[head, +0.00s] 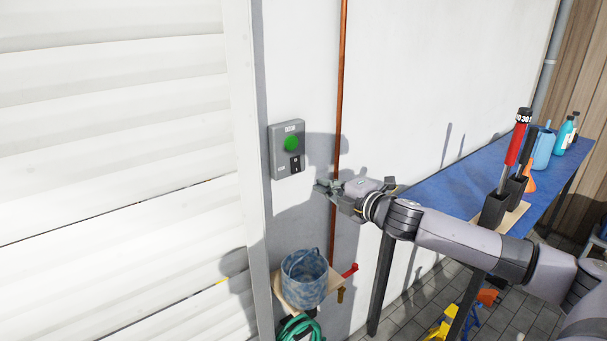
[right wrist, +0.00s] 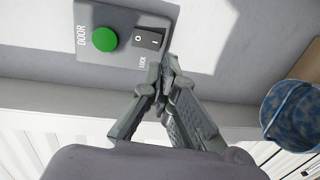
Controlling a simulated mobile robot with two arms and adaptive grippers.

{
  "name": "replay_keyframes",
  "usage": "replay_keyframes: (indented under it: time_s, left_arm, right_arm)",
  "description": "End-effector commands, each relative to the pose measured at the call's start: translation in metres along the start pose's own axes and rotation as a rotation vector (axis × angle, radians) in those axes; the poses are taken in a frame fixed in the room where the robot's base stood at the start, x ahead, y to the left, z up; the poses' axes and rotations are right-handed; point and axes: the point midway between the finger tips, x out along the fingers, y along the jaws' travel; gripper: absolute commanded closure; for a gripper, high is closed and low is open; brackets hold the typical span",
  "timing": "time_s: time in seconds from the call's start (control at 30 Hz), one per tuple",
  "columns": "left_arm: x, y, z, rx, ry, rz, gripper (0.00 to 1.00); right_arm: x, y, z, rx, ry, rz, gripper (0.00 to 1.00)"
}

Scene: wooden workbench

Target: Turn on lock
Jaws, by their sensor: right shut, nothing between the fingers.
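A grey control box (head: 273,152) is fixed to the white wall beside the shutter door. It carries a green round button (head: 291,143) labelled DOOR and a black lock rocker switch (head: 296,164) below it. In the right wrist view the lock switch (right wrist: 151,38) shows the marks 0 and I, with the word LOCK beside it. My right gripper (head: 322,187) is in front of the wall, just right of and below the box. In the right wrist view its closed fingertips (right wrist: 163,75) appear close to the switch; contact cannot be told. My left gripper is not in view.
A copper pipe (head: 341,90) runs down the wall near my right gripper. A blue bucket (head: 304,280) stands on a small shelf below. A blue-topped workbench (head: 440,192) with tools and bottles is at the right. The white shutter (head: 110,130) fills the left.

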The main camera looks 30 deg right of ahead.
Motion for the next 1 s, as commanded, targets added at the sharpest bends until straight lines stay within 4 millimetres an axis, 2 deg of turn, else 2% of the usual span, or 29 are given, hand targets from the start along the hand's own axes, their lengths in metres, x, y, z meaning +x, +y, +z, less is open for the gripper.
replay_keyframes:
  time_s: [0.03, 0.27, 0.6, 0.8, 1.0]
  left_arm:
    - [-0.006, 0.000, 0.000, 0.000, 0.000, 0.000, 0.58]
    - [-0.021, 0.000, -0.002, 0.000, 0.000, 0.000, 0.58]
    - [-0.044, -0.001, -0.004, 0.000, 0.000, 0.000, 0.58]
    - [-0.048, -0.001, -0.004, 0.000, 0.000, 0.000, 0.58]
    - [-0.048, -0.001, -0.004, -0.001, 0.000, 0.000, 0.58]
  right_arm:
    - [0.005, 0.005, 0.001, 0.005, -0.003, 0.004, 1.00]
    - [0.031, 0.006, 0.001, 0.005, -0.001, 0.004, 1.00]
    - [0.078, 0.004, 0.000, 0.003, 0.000, 0.002, 1.00]
    - [0.089, 0.001, 0.000, 0.002, 0.000, 0.001, 1.00]
    - [0.090, -0.001, 0.000, 0.001, 0.000, -0.001, 1.00]
